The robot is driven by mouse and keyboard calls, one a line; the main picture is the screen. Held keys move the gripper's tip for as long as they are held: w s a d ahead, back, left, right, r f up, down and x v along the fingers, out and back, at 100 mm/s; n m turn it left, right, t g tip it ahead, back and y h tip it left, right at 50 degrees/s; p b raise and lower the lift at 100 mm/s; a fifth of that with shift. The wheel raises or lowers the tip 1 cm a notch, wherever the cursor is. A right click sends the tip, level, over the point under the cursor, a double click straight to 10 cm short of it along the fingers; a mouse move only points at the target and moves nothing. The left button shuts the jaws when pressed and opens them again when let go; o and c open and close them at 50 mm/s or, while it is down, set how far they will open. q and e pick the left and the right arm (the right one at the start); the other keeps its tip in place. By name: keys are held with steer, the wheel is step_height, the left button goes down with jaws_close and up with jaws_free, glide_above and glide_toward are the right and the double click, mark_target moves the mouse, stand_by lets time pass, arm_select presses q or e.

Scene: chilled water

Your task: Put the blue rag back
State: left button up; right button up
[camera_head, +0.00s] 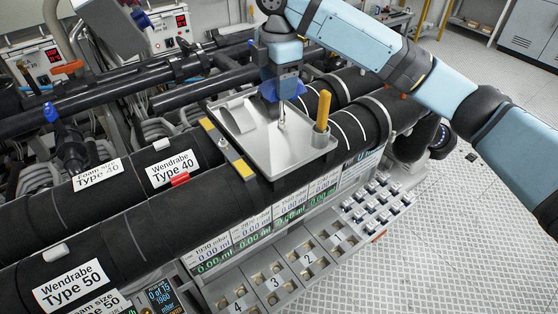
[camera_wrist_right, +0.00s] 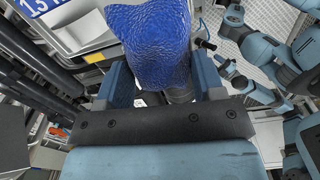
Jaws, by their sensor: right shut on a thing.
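My right gripper (camera_head: 284,92) is above the metal tray (camera_head: 265,155), pointing down and shut on the blue rag (camera_head: 270,90). The rag bulges out beside the fingers. In the right wrist view the textured blue rag (camera_wrist_right: 150,45) fills the space between the two fingers and hides most of what lies beyond. The rag appears above the tray's floor, but I cannot tell the exact gap. My left gripper does not show.
The tray rests across thick black pipes (camera_head: 120,235). A yellow handle (camera_head: 323,110) stands upright at its right side, close to my gripper. Numbered racks (camera_head: 275,280) are in front. Patterned floor is open at right.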

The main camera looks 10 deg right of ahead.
steer(key=shift+w+a+r+n, duration=0.15)
steer(key=shift+a+r+n, duration=0.15)
steer(key=shift+n, duration=0.3)
steer(key=p, duration=0.2)
glide_above(275, 158)
step_height(275, 158, down, 16)
steer(key=shift+r, duration=0.1)
steer(key=shift+w+f, duration=0.1)
steer(key=shift+f, duration=1.9)
steer(key=shift+f, duration=0.1)
steer(key=o, duration=0.9)
